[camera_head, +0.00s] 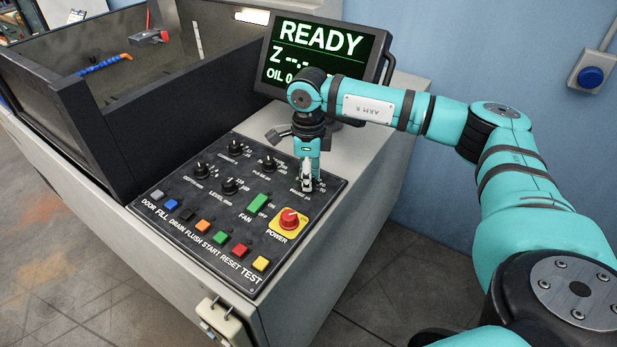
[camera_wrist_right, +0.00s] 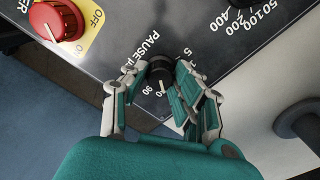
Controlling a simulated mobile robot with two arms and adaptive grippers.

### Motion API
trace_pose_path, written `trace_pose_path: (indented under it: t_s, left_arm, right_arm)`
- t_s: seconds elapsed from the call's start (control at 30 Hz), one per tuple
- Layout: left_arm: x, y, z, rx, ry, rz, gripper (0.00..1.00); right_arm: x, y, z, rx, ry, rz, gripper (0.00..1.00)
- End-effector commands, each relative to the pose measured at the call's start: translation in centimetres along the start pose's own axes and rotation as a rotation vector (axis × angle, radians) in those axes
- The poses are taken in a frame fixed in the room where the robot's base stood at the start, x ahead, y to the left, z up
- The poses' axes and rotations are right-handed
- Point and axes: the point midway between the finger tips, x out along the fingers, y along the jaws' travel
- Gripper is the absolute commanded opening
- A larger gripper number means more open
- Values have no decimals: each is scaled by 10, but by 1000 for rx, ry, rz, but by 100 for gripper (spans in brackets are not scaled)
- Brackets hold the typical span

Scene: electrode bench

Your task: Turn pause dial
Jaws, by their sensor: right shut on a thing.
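The pause dial (camera_wrist_right: 161,73) is a small black knob with a white pointer line, on the dark control panel (camera_head: 180,222). Its label "PAUSE" and some scale numbers show beside it in the right wrist view. My right gripper (camera_wrist_right: 154,80) is shut on the dial, with a finger on either side of it. In the head view my right gripper (camera_head: 307,185) points down at the panel's right edge and hides the dial. My left gripper is not in view.
The red power switch (camera_head: 289,219) on its yellow plate is close by, with the green fan switch (camera_head: 257,203) to its left. Several other knobs and a row of coloured buttons fill the panel. The screen (camera_head: 322,58) reading "READY" stands behind my right arm.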

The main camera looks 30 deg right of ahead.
Motion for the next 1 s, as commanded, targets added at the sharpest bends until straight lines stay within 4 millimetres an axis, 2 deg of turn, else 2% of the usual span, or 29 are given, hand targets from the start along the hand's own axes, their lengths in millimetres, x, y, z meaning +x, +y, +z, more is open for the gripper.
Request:
trace_pose_path:
  t_s: [0.4,0.87,0.9,1.0]
  left_arm:
    - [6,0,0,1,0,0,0]
    - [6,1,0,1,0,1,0]
    - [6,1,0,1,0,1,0]
    - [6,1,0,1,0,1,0]
  right_arm:
    - [-2,-1,1,175,-4,-4,0]
    - [-3,-2,1,192,-5,-5,0]
    - [-3,-2,1,192,-5,-6,30]
    - [-2,-2,1,192,-4,-4,43]
